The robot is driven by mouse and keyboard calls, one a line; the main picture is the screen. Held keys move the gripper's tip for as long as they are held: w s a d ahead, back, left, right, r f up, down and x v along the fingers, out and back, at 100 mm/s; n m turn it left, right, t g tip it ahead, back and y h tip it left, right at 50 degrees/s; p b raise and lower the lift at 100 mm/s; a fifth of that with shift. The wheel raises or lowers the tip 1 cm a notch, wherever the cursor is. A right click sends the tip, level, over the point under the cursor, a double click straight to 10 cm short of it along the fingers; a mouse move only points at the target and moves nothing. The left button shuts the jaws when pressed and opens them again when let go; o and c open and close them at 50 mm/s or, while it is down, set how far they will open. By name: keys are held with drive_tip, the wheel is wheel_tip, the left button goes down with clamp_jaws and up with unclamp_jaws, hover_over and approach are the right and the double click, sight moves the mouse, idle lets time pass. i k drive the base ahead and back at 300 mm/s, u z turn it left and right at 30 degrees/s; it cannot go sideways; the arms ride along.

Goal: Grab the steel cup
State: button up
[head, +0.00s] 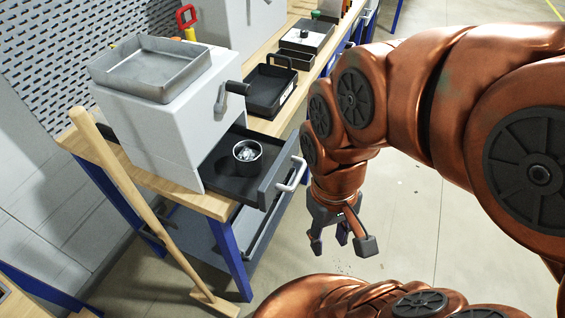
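The steel cup (247,155) is a small round metal cup with a dark inside and something shiny in it. It stands upright in an open dark drawer (232,182) under the white box-shaped machine. My gripper (343,240) hangs at the end of my copper-coloured arm, to the right of the drawer and lower in the picture. Its fingers are spread apart with nothing visible between them. It is apart from the cup and the drawer.
The white machine (168,125) carries a grey metal tray (150,93) and a side crank (232,90). The drawer handle (293,175) sticks out toward my arm. A black bin (268,92) stands behind. A wooden-handled tool (150,210) leans on the bench's front left. Open floor lies right.

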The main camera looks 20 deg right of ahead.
sight(247, 154)
drive_tip(key=u, duration=4.15)
drive_tip(key=k, duration=2.15)
drive_tip(key=z, duration=0.7)
